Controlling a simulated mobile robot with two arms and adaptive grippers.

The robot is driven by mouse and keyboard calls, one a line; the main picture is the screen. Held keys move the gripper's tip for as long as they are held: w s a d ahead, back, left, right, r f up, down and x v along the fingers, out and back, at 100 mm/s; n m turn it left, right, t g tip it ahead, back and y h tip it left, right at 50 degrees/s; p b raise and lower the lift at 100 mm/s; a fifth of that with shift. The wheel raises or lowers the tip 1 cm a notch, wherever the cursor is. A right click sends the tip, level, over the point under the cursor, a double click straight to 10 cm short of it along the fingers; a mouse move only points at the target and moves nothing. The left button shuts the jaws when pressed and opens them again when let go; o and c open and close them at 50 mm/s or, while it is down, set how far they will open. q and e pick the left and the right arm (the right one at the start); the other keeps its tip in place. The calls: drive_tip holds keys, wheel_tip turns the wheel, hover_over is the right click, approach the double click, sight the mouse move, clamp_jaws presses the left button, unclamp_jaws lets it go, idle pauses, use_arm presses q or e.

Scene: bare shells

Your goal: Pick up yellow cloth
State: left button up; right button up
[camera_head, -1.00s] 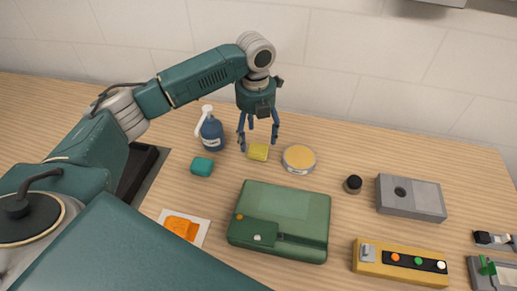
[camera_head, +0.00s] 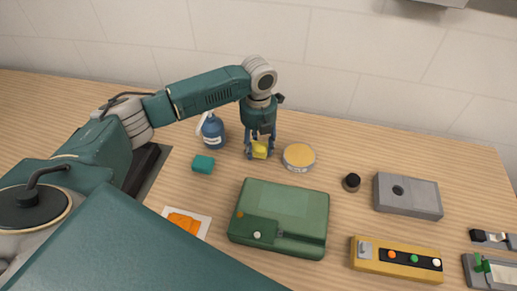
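The yellow cloth (camera_head: 260,150) is a small folded yellow piece on the wooden table, between the blue bottle and the round tin. My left gripper (camera_head: 259,148) has come down over it, with one finger on each side of the cloth. The fingers look close to its sides, but I cannot tell whether they press on it. The cloth's upper part is partly hidden by the gripper. My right gripper is not in view.
A blue bottle (camera_head: 213,132) stands close left and a round yellow-topped tin (camera_head: 299,157) close right. A teal block (camera_head: 203,164) lies front left. A green case (camera_head: 285,208) lies in front.

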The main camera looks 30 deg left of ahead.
sight(259, 146)
use_arm(q)
wheel_tip(259, 146, up, 20)
drive_tip(key=b, duration=0.2)
idle(0.5)
drive_tip(key=shift+o, duration=0.7)
drive_tip(key=shift+c, duration=0.6)
idle(0.3)
